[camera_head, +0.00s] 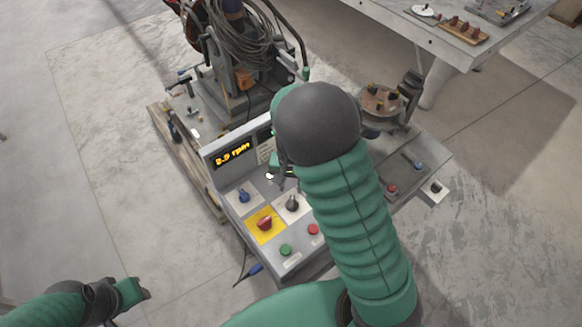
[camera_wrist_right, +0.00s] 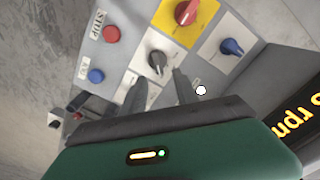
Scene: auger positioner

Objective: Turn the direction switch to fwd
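A dark knob on a white plate, which looks like the direction switch (camera_head: 292,203), sits on the grey control panel (camera_head: 285,266). In the right wrist view, the dark knob (camera_wrist_right: 156,62) lies just beyond my fingertips. My right gripper (camera_head: 282,183) is over the panel, mostly hidden behind its own arm. In the right wrist view, my right gripper (camera_wrist_right: 160,75) has its two fingers apart, one to each side of the knob's line. Contact is unclear, and the switch's labels are unreadable. My left gripper (camera_head: 138,290) is at the lower left, away from the panel.
Close around the switch are a red knob on a yellow plate (camera_head: 265,222), a blue knob (camera_head: 243,195), a red button (camera_head: 313,229) and a green button (camera_head: 286,249). A lit rpm display (camera_head: 233,155) stands behind. A table (camera_head: 400,22) is at the upper right.

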